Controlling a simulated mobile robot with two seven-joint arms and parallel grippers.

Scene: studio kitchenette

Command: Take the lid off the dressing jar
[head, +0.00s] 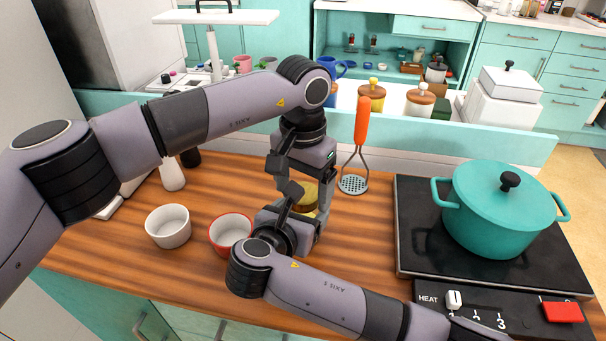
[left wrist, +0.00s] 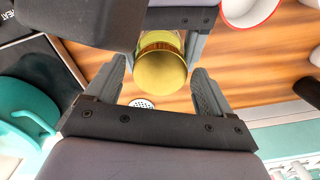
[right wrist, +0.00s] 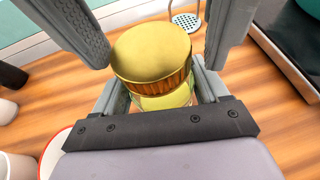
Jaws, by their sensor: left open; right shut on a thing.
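The dressing jar shows in the right wrist view as a glass body (right wrist: 165,98) with yellowish contents. Its lid (right wrist: 152,52) has a flat gold top and a ribbed brown rim, and sits on the jar. The lid also shows in the left wrist view (left wrist: 160,72) and, partly hidden by my grippers, in the head view (head: 308,194). My right gripper (right wrist: 160,95) is shut on the jar body below the lid. My left gripper (left wrist: 155,95) is open above the jar, its fingers on either side of the lid with gaps showing.
A white bowl (head: 168,226) and a red-rimmed bowl (head: 229,232) stand left of the jar. An orange-handled masher (head: 361,124) is behind it. A teal pot (head: 500,214) stands on the black hob (head: 418,239) at right. Both arms crowd the space around the jar.

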